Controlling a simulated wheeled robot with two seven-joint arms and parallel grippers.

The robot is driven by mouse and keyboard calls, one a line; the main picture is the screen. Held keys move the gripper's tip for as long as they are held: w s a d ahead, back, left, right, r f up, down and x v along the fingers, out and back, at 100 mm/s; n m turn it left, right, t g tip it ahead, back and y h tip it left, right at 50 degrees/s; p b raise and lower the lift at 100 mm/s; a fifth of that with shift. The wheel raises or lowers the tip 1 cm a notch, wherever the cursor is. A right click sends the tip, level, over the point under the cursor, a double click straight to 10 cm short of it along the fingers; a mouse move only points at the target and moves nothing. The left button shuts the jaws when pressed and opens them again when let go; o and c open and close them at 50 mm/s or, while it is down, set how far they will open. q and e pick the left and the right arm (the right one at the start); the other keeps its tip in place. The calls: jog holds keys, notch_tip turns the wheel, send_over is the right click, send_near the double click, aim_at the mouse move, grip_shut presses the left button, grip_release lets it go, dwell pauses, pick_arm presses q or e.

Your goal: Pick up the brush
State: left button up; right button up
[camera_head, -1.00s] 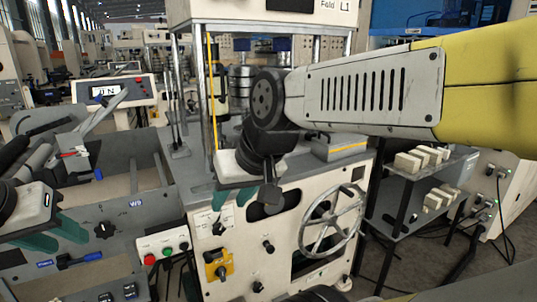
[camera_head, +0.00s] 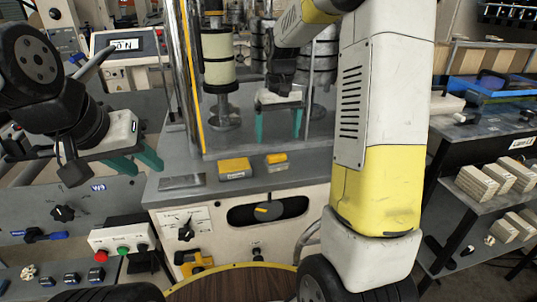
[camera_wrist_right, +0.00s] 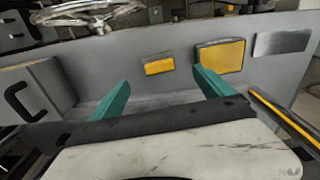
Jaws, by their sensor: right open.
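I cannot pick out a sure brush. Two yellow-topped blocks lie on the grey machine deck (camera_head: 300,178): a larger one (camera_head: 235,168) and a smaller one (camera_head: 277,158). In the right wrist view the smaller block (camera_wrist_right: 158,67) shows between the fingertips, beyond them, and the larger block (camera_wrist_right: 220,55) is by the right-hand finger. My right gripper (camera_head: 279,128) is open and empty above the deck, behind the blocks in the head view; it also shows in the right wrist view (camera_wrist_right: 160,77). My left gripper (camera_head: 138,162) is open and empty at the left.
Upright posts and a cream roll (camera_head: 218,60) stand at the back of the deck. A display box (camera_head: 125,47) is at the upper left. Shelves with pale blocks (camera_head: 497,180) are at the right. A push-button box (camera_head: 122,238) is at the lower left.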

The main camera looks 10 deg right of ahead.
aim_at(277, 155)
jog(key=shift+w+f, duration=0.6)
jog(key=shift+f, duration=0.35)
jog(key=f, duration=0.7)
jog(key=shift+s+f, duration=0.25)
jog(key=shift+f, duration=0.05)
jog(key=c, duration=1.5)
jog(key=shift+r, duration=0.1)
jog(key=shift+r, duration=0.6)
notch_tip(277, 155, up, 2)
jog(key=shift+r, duration=0.1)
jog(key=s+a+r, duration=0.1)
jog(key=s+a, duration=0.9)
jog(key=s, duration=0.2)
jog(key=shift+s+r, duration=0.25)
